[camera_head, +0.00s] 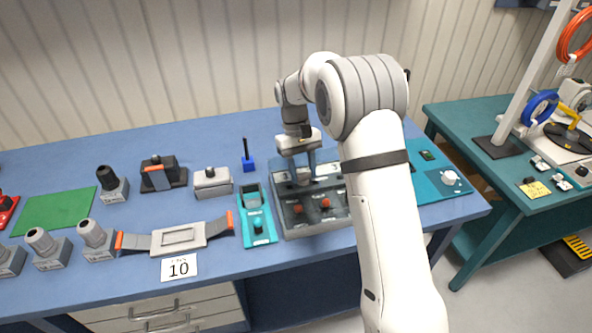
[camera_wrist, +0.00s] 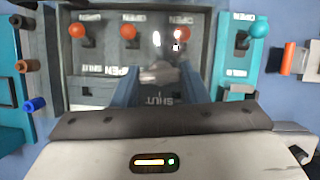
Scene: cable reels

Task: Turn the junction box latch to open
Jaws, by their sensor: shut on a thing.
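The grey junction box (camera_head: 290,222) stands on the blue bench in the head view, with orange knobs along its front. In the wrist view its panel (camera_wrist: 98,92) carries OPEN and SHUT labels. A pale grey latch handle (camera_wrist: 158,73) lies between my blue fingers, roughly crosswise in that picture, with a SHUT label just below it. My gripper (camera_head: 300,168) reaches down to the rear part of the box and is shut on the latch; it also shows in the wrist view (camera_wrist: 158,82). The latch's base and exact angle are partly hidden.
A teal box with a teal knob (camera_head: 257,224) stands close beside the junction box on the left. Orange knobs (camera_wrist: 128,31) stand close to my fingers. A teal mat (camera_head: 440,184) lies to the right. A numbered card (camera_head: 179,267) lies at the bench's front edge.

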